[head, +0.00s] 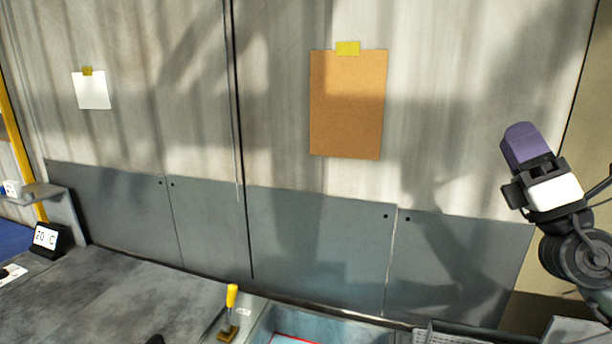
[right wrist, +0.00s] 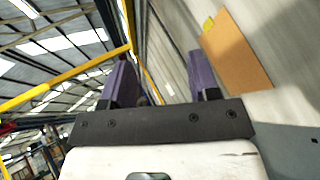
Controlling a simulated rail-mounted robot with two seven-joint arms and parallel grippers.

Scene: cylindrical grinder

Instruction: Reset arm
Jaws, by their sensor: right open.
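My right gripper (head: 522,145) is raised at the right side of the head view, in front of the wall and above the worktop. Its purple fingers point up there and overlap each other. In the right wrist view, the right gripper (right wrist: 163,80) has its two purple fingers well apart, with nothing between them. My left gripper is in neither view.
A yellow-handled lever (head: 231,297) stands on the grey worktop (head: 110,300). A temperature display (head: 47,239) stands at the left. A brown sheet (head: 347,105) and a white note (head: 92,90) hang on the wall. Open air surrounds the right gripper.

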